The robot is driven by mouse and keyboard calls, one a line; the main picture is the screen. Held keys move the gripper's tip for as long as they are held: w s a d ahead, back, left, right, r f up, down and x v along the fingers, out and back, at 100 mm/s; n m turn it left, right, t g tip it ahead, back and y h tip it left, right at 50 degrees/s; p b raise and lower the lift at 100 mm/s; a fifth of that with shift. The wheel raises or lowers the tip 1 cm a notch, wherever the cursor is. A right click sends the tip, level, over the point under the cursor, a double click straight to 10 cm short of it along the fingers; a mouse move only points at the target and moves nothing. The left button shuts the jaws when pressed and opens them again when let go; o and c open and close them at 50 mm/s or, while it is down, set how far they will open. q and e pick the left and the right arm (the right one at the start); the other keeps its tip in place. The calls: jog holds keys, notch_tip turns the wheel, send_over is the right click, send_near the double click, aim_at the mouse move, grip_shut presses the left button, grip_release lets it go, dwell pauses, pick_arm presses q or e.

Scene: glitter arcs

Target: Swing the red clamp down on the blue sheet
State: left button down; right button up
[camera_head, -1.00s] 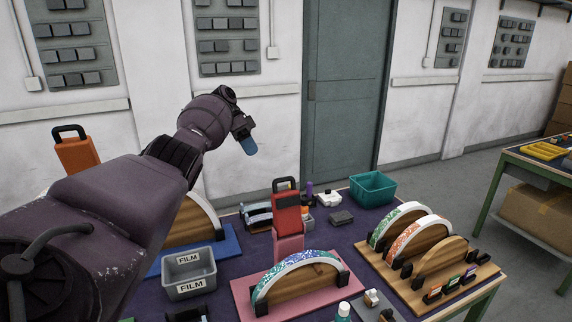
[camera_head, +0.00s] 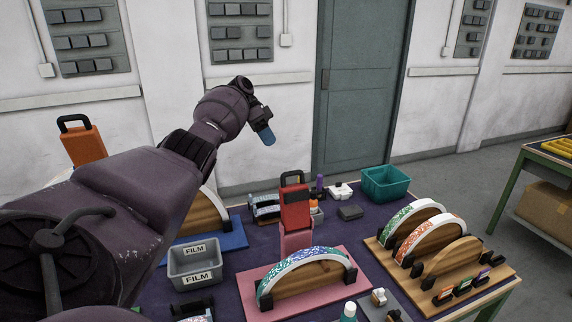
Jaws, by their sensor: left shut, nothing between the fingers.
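The red clamp (camera_head: 295,209) stands upright behind the pink board (camera_head: 252,301), its black handle loop on top. On that board a wooden arch carries a curved glitter sheet (camera_head: 309,258) with blue, green and white patches. The clamp is raised, apart from the top of the sheet. My left gripper (camera_head: 267,138), with blue fingertips, is shut and empty. It hangs in the air, up and to the left of the clamp in the picture, touching nothing. My right gripper is out of view.
An orange clamp (camera_head: 82,145) stands upright at left, partly behind my arm. A grey FILM bin (camera_head: 195,263) is left of the pink board. A teal bin (camera_head: 386,183) stands at the back right. A wooden board (camera_head: 395,262) at right bears several arches.

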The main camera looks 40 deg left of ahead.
aim_at(297, 183)
pick_arm(q)
jog(key=shift+s+d+f+p, duration=0.15)
jog(key=shift+d+f+p, duration=0.35)
jog(key=shift+d+f, duration=0.65)
jog(key=shift+s+d+f+p, duration=0.15)
jog(key=shift+d+f+p, duration=0.45)
jog(key=shift+d, duration=0.9)
jog(key=shift+s+d+f+p, duration=0.15)
jog(key=shift+d+f+p, duration=0.25)
jog(key=shift+d+f, duration=0.8)
jog(key=shift+w+d+r, duration=0.1)
jog(key=shift+d+r, duration=0.1)
